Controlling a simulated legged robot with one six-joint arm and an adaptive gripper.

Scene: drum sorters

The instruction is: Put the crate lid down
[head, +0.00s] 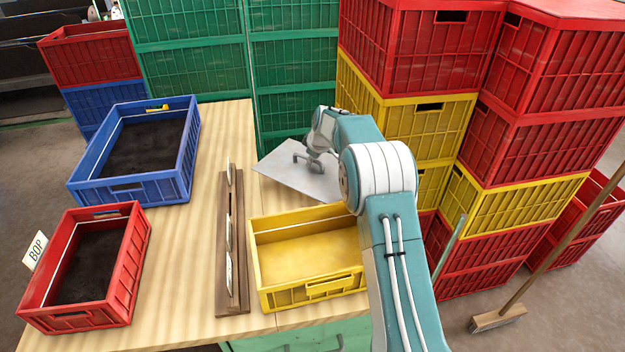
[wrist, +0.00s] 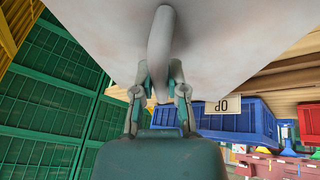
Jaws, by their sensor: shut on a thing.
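The crate lid (head: 287,176) is a flat pale grey plate with a curved handle (wrist: 161,45). My gripper (head: 313,160) is shut on that handle; in the wrist view its fingers (wrist: 159,90) close around the handle's lower end. The lid is behind the yellow crate (head: 308,291), at the table's back right edge, and overlaps that edge in the picture. Its exact height is hard to tell. The yellow crate is open on top and looks empty inside. My arm hides its right side.
A blue crate (head: 182,171) and a red crate (head: 127,278), both with dark insides, stand on the left of the table (head: 190,235). A wooden rack (head: 222,240) with cards stands mid-table. Green crates (head: 190,68) and red crates (head: 415,45) are stacked behind. A broom (head: 498,318) leans at right.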

